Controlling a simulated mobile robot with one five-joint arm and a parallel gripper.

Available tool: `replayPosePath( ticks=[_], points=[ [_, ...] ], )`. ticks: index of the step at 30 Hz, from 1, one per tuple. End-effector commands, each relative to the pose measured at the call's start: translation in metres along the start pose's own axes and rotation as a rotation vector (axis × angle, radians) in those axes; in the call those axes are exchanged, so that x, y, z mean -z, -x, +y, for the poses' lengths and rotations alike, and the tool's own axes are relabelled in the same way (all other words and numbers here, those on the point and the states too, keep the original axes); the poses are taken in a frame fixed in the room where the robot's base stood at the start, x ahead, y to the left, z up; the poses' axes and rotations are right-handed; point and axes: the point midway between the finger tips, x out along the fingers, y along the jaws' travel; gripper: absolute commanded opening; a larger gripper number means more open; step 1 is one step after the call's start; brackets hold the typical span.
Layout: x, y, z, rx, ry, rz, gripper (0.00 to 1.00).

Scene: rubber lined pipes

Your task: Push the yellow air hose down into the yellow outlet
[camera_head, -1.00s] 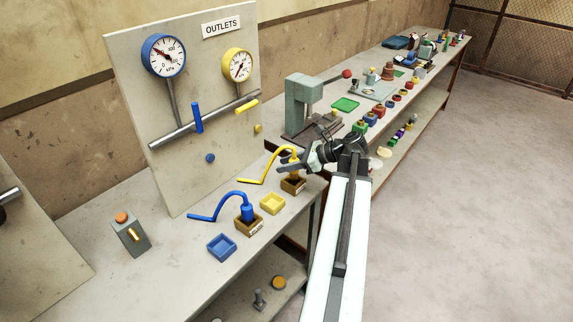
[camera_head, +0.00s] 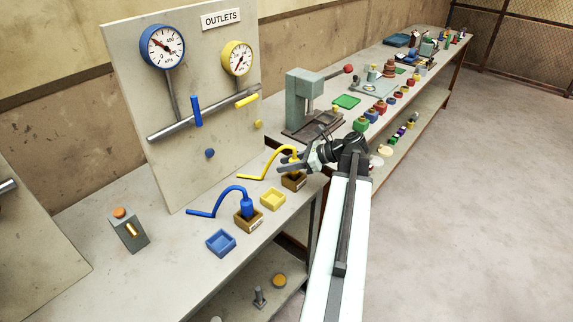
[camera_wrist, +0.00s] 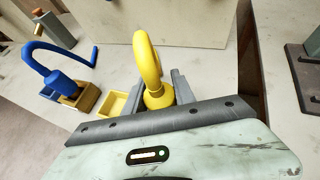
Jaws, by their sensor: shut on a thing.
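The yellow air hose (camera_head: 284,151) arches up from a brown wooden holder (camera_head: 293,182) on the bench, its free end lying to the left. In the wrist view the hose (camera_wrist: 147,58) bends over above its thick yellow end fitting (camera_wrist: 158,97). My gripper (camera_head: 290,163) is shut on that fitting, with one finger on each side in the wrist view (camera_wrist: 160,88). The fitting's lower end is hidden. A small round yellow port (camera_head: 258,124) is on the upright board under the OUTLETS sign; I cannot tell whether it is the yellow outlet.
A blue hose (camera_head: 234,190) stands in another wooden holder (camera_head: 248,223). A yellow tray (camera_head: 273,208) and a blue tray (camera_head: 221,252) lie nearby. The board (camera_head: 190,85) rises behind, with gauges and a pipe. A green press (camera_head: 300,98) stands to the right.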

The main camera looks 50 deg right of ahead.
Motion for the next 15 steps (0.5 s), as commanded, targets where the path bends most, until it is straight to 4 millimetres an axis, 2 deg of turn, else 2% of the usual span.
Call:
replayPosePath(
  ticks=[14,15],
  points=[
    [0.0097,-0.0044,-0.0003,0.001,-0.001,0.000,0.00],
    [0.0096,-0.0045,-0.0003,0.001,-0.001,-0.001,0.34]
  ],
)
